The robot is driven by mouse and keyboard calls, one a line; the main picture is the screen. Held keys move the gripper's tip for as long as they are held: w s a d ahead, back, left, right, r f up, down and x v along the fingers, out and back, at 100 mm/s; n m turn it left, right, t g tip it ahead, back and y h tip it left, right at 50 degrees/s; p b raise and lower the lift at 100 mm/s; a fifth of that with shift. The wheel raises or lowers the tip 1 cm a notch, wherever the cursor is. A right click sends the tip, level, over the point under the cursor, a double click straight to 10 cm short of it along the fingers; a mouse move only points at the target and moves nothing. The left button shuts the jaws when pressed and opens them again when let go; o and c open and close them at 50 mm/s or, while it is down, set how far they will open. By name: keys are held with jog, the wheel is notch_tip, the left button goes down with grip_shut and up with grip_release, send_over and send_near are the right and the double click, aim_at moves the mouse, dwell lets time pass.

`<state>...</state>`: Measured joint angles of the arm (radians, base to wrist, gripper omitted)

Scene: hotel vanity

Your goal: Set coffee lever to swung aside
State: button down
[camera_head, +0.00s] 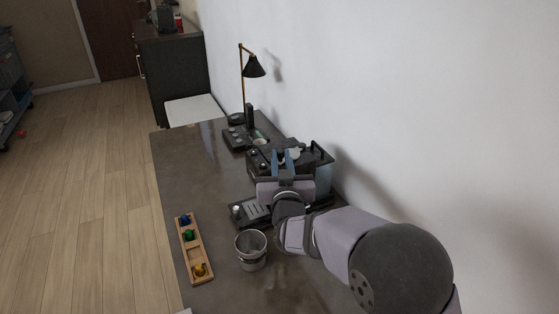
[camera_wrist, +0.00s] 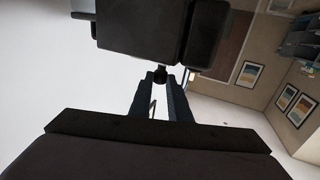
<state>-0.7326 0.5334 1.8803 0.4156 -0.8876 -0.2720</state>
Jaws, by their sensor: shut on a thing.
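The coffee machine (camera_head: 321,162) is a dark boxy unit with a bluish side, standing on the vanity near the wall. It fills the top middle of the wrist view as a black block (camera_wrist: 145,28). A small dark round knob (camera_wrist: 160,74), which looks like the end of the coffee lever, sits just below the block, between my fingertips. My gripper (camera_head: 282,154) reaches to the front of the machine. In the wrist view my gripper (camera_wrist: 161,79) is shut on the knob. The rest of the lever is hidden, so its angle cannot be told.
A metal cup (camera_head: 250,252) stands close to my arm. A wooden tray (camera_head: 194,250) with blue, green and yellow pieces lies at the left edge. A black lamp (camera_head: 254,68) stands at the back. The left middle of the vanity (camera_head: 195,180) is clear.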

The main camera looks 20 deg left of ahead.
jog(key=shift+r, duration=0.15)
jog(key=c, duration=1.6)
grip_release()
jog(key=shift+c, duration=0.2)
jog(key=b+v, duration=0.1)
jog(key=v, duration=0.6)
jog(key=shift+s, duration=0.15)
